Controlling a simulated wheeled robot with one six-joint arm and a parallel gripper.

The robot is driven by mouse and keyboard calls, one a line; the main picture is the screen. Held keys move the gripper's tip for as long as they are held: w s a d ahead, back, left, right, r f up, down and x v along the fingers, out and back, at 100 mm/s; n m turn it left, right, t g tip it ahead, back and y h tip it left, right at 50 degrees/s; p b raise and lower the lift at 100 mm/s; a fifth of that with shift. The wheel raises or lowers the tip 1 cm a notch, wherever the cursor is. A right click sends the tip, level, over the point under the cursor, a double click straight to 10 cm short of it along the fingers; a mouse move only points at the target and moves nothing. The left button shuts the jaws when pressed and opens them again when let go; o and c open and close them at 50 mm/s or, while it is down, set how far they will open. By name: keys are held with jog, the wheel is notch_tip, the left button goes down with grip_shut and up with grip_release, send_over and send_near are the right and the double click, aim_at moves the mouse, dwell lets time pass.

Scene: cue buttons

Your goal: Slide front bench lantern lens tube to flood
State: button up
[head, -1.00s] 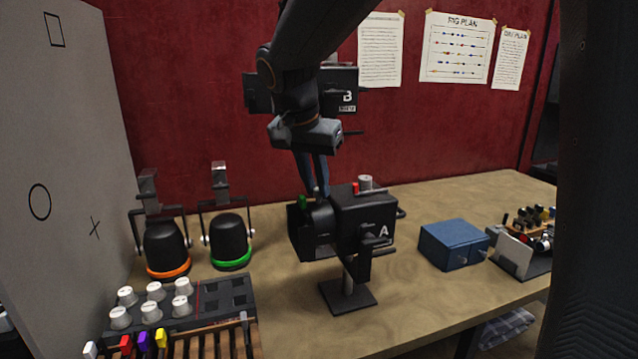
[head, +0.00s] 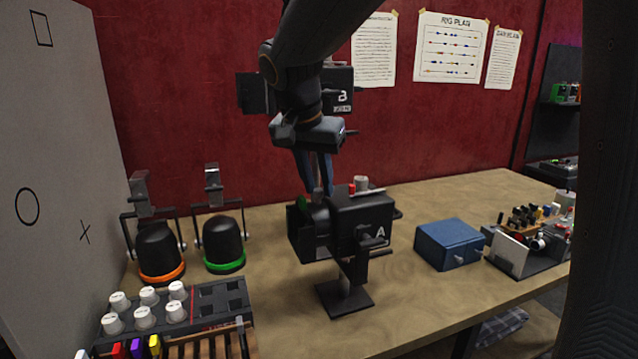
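The front bench lantern (head: 362,222), a black box marked A, stands on a post and square base on the bench. A red knob (head: 351,188) sits on top. My gripper (head: 319,190) points down over the lens tube end, with its bluish fingers close together. The fingertips reach down at or just behind the tube's top edge. Whether they touch or hold anything is hidden. A second lantern marked B (head: 340,98) is behind my arm.
Two hanging black lamps, one orange-ringed (head: 161,250) and one green-ringed (head: 224,245), stand at left. A knob panel (head: 208,309) is at front left. A blue box (head: 449,244) and a parts rack (head: 520,252) are at right. Bench between lantern and blue box is clear.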

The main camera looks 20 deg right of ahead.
aim_at(313, 215)
jog(key=b+v, duration=0.1)
jog(key=v, duration=0.6)
jog(key=shift+r+b, duration=0.25)
jog(key=shift+b, duration=0.1)
jog(key=shift+s, duration=0.15)
